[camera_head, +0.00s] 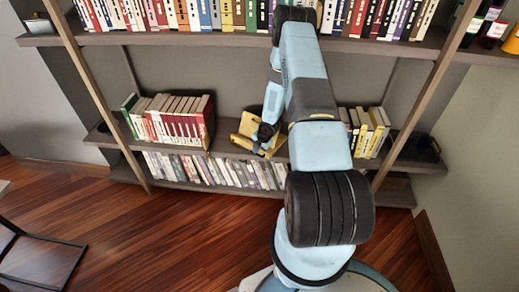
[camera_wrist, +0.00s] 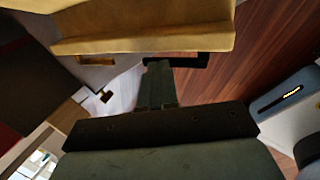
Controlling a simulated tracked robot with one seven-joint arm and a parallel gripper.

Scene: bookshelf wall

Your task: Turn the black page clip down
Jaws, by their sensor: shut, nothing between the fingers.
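A yellow-tan stand (camera_head: 250,127) is on the middle shelf, partly hidden behind my arm in the head view. In the wrist view its ledge (camera_wrist: 145,42) fills the top of the picture. A black page clip (camera_wrist: 190,61) shows as a dark bar under the ledge edge, right by my fingertips; I cannot tell whether they touch it. A second small black piece (camera_wrist: 104,96) on a thin stem is at the left, apart from my fingers. My gripper (camera_wrist: 158,66) is shut and empty, its fingers together below the ledge. The head view hardly shows the fingers.
Red-and-white books (camera_head: 180,125) stand left of the stand, and yellow books (camera_head: 367,130) stand right. The lower shelf holds a row of pale books (camera_head: 215,172). Full shelves are above.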

